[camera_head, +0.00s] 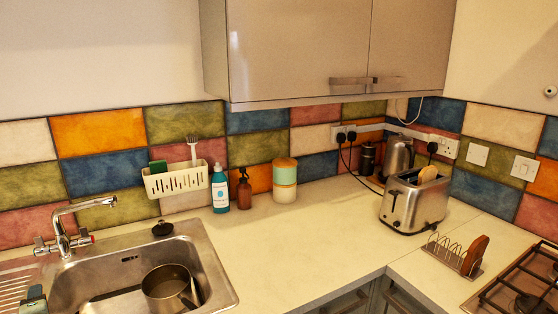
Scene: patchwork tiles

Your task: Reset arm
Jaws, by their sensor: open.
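My gripper and arm do not show in the head view. The task names no other object. The view looks over a corner kitchen worktop (300,240) with a tiled wall behind it.
A sink (222,275) holding a pan (168,285) is at left, under a tap (62,232). Bottles (220,190) and a canister (284,182) line the wall. A toaster (412,203) with bread, a toast rack (455,254) and a hob (525,285) are right. The middle worktop is clear. A cupboard (300,50) hangs above.

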